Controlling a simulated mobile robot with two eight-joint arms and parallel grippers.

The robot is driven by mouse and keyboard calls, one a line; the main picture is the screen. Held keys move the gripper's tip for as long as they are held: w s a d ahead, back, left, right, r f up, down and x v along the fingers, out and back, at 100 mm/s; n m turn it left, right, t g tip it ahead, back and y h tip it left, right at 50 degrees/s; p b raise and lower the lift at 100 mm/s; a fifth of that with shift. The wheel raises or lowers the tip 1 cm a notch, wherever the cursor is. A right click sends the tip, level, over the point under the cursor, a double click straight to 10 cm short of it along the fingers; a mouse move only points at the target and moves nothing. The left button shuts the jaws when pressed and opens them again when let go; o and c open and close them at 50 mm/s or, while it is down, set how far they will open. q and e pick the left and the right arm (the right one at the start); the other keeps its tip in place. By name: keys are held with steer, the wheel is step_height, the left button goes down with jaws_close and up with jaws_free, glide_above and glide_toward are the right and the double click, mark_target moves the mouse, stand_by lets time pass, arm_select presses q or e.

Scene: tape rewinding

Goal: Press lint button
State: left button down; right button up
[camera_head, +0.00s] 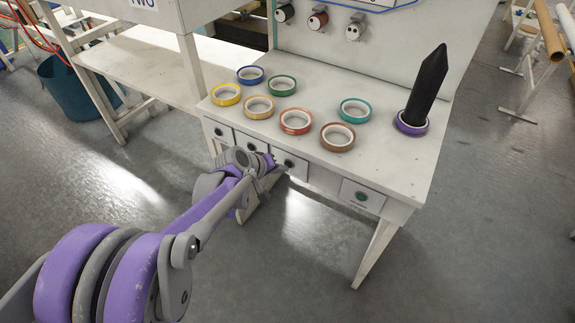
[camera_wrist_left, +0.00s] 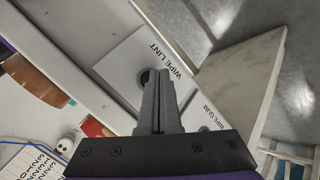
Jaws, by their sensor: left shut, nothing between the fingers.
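The white panel labelled WIPE LINT (camera_wrist_left: 120,62) is in the left wrist view. Its dark round button (camera_wrist_left: 145,75) shows partly beside my fingertips, which hide the rest. In the head view, a dark button (camera_head: 289,162) on the bench's front face is right by my fingertips. My left gripper (camera_head: 283,169) is shut and empty, reaching in from the lower left. It also shows in the left wrist view (camera_wrist_left: 159,76), its tips overlapping the button. I cannot tell whether they touch it. My right gripper is not in view.
Several coloured tape rolls, including a brown one (camera_head: 338,137) and a red one (camera_head: 296,121), lie on the white bench (camera_head: 225,112). A black pointed object (camera_head: 428,85) stands in a purple roll (camera_head: 411,124). The floor before the bench is clear.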

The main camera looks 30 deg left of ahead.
arm_select(q)
steer(key=shift+w, duration=0.25)
stand_by(0.3)
steer(key=shift+s, duration=0.8)
steer(key=shift+s+a+p, duration=0.2)
steer(key=shift+s+p, duration=0.35)
steer(key=shift+s, duration=1.95)
